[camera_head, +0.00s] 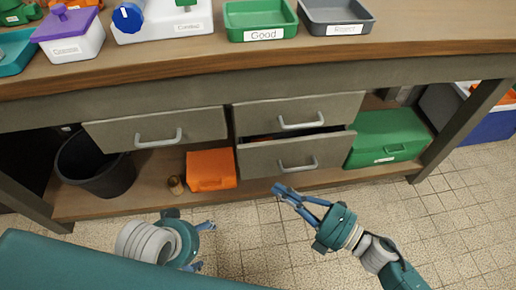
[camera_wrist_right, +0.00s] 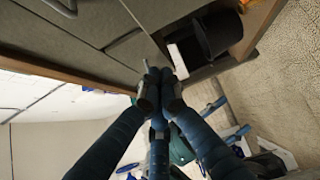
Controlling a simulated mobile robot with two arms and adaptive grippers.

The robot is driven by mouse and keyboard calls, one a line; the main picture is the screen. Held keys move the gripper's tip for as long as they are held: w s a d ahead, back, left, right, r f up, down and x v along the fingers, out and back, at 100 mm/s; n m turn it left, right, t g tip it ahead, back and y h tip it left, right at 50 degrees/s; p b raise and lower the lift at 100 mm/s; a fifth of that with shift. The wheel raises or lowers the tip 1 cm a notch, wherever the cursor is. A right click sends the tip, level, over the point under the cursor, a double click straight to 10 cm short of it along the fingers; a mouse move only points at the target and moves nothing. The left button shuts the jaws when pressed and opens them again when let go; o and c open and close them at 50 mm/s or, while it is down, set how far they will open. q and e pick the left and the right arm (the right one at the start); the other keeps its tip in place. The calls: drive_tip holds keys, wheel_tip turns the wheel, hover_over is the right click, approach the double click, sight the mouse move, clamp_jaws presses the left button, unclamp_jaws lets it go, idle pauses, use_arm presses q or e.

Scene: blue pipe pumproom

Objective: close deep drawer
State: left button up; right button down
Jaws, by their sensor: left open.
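The deep drawer (camera_head: 297,153) is the lower grey drawer under the bench, right of centre. It stands partly open, with a dark gap above its front and a little red showing inside. Its bar handle (camera_head: 298,166) is on the front. My right gripper (camera_head: 283,190) is just in front of and below this drawer, apart from the handle as far as I can tell. Its fingers are together and empty, and they also show in the right wrist view (camera_wrist_right: 160,84). My left gripper (camera_head: 203,246) is open and empty, low over the floor at left of centre.
Above are two shallow drawers, left (camera_head: 157,128) and right (camera_head: 299,114). The lower shelf holds a black bin (camera_head: 95,168), an orange box (camera_head: 210,170) and a green case (camera_head: 388,138). Trays, including a green one (camera_head: 260,20), stand on the bench. Tiled floor is clear in front.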

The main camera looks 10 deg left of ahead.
sight(250, 150)
use_arm(q)
drive_tip(key=shift+s+f+b, duration=0.2)
drive_tip(key=shift+f+b, duration=0.45)
use_arm(e)
drive_tip(key=shift+w+d+x, duration=0.2)
drive_tip(key=shift+w+x, duration=0.15)
drive_tip(key=shift+x, duration=1.8)
drive_tip(key=shift+w+d+x, duration=0.15)
drive_tip(key=shift+w+x, duration=0.25)
drive_tip(key=shift+x, duration=1.75)
drive_tip(key=shift+w+d+x, duration=0.2)
drive_tip(key=shift+w+x, duration=0.15)
drive_tip(key=shift+x, duration=1.8)
drive_tip(key=shift+w+a, duration=0.1)
drive_tip(key=shift+w, duration=0.2)
drive_tip(key=w, duration=0.1)
drive_tip(key=w+a+b, duration=0.1)
drive_tip(key=w, duration=0.1)
drive_tip(key=shift+w+a, duration=0.1)
drive_tip(key=shift+w, duration=0.3)
use_arm(q)
drive_tip(key=w, duration=0.1)
drive_tip(key=w+d+t, duration=0.1)
drive_tip(key=w, duration=0.1)
drive_tip(key=shift+w+r, duration=0.1)
drive_tip(key=shift+w, duration=0.05)
use_arm(e)
drive_tip(key=shift+r, duration=0.15)
